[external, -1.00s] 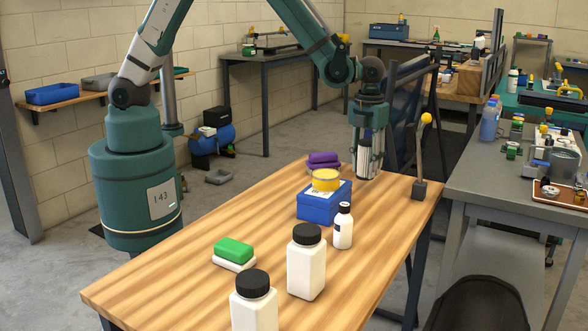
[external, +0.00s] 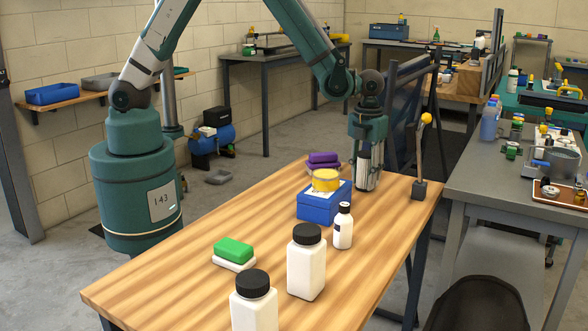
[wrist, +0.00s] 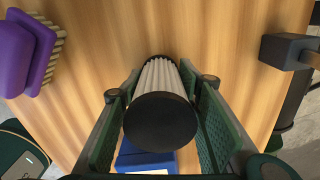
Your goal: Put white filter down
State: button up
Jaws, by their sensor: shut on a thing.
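The white filter (wrist: 160,75) is a ribbed white cylinder with a black end cap, seen in the wrist view between the green finger pads. My gripper (wrist: 160,110) is shut on it, one pad on each side. In the external view my gripper (external: 368,165) points down at the far end of the wooden table (external: 180,265), and the filter (external: 368,176) shows between its fingers. The filter's lower end is at or very close to the tabletop; I cannot tell whether it touches.
A small white bottle (external: 343,228) is nearer the camera.

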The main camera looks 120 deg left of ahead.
aim_at(366, 153)
jog(key=o, duration=1)
jog(key=shift+c, duration=0.2)
jog(key=shift+r, duration=0.1)
jog(key=shift+r+p, duration=1.1)
jog(key=shift+r, duration=4.9)
